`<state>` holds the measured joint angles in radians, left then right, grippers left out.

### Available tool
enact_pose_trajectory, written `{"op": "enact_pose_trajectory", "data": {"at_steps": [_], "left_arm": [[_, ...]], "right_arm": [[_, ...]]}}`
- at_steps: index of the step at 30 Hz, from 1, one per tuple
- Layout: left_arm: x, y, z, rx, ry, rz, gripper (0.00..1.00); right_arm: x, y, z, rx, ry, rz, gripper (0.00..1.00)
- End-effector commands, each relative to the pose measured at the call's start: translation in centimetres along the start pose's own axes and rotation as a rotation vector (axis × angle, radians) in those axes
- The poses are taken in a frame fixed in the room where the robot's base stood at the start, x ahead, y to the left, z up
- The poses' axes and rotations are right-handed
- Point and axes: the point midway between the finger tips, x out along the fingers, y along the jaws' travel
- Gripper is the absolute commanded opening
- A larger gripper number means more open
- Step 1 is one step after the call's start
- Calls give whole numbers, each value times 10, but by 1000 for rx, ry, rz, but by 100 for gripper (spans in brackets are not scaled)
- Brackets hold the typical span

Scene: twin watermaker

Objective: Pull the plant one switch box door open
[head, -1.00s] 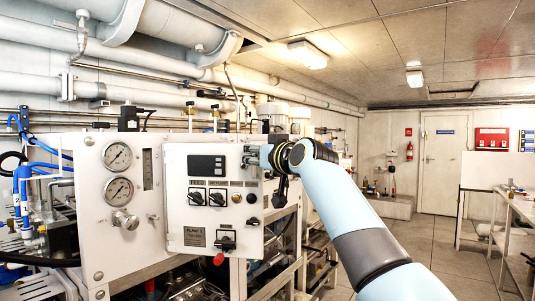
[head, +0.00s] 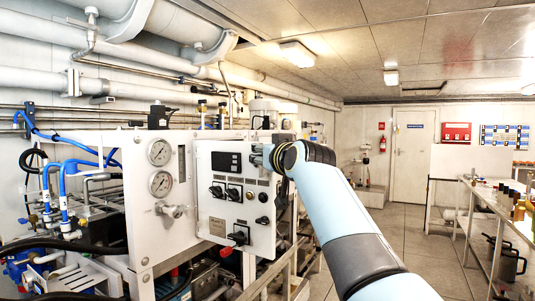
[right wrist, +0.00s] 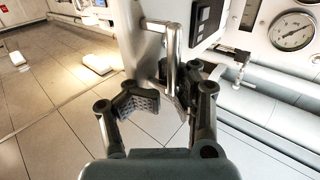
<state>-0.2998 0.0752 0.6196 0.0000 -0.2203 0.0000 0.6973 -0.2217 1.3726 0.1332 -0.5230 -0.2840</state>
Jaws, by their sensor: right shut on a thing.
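The plant one switch box is a white box with a dark display, several black switches and a red knob; its front (head: 213,206) faces me left of centre in the head view. My right gripper (head: 262,157) is at the box's upper right edge, with its fingertips partly hidden by the wrist. In the right wrist view, a metal bar handle (right wrist: 171,50) runs down between the fingers of the right gripper (right wrist: 165,101), which is shut on it. I cannot tell from the head view how far the door stands open. My left gripper is not in view.
A white panel with two round gauges (head: 160,183) stands just left of the box. Blue hoses (head: 75,165) and pipework fill the left side. A bench with items (head: 490,195) stands at the right. The floor (head: 410,230) between is clear.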

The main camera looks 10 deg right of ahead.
Motion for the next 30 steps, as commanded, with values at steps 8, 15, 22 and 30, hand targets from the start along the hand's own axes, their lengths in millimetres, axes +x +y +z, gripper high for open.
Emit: {"op": "enact_pose_trajectory", "data": {"at_steps": [8, 15, 22, 30], "left_arm": [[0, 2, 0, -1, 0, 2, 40], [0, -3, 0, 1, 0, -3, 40], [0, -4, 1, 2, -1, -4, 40], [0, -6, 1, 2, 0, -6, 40]], "right_arm": [[0, 1, 7, -6, -14, 2, 0], [0, 1, 8, -6, -15, 1, 30], [0, 1, 7, -4, -14, 1, 33], [0, 0, -15, -3, -6, 1, 33]]}}
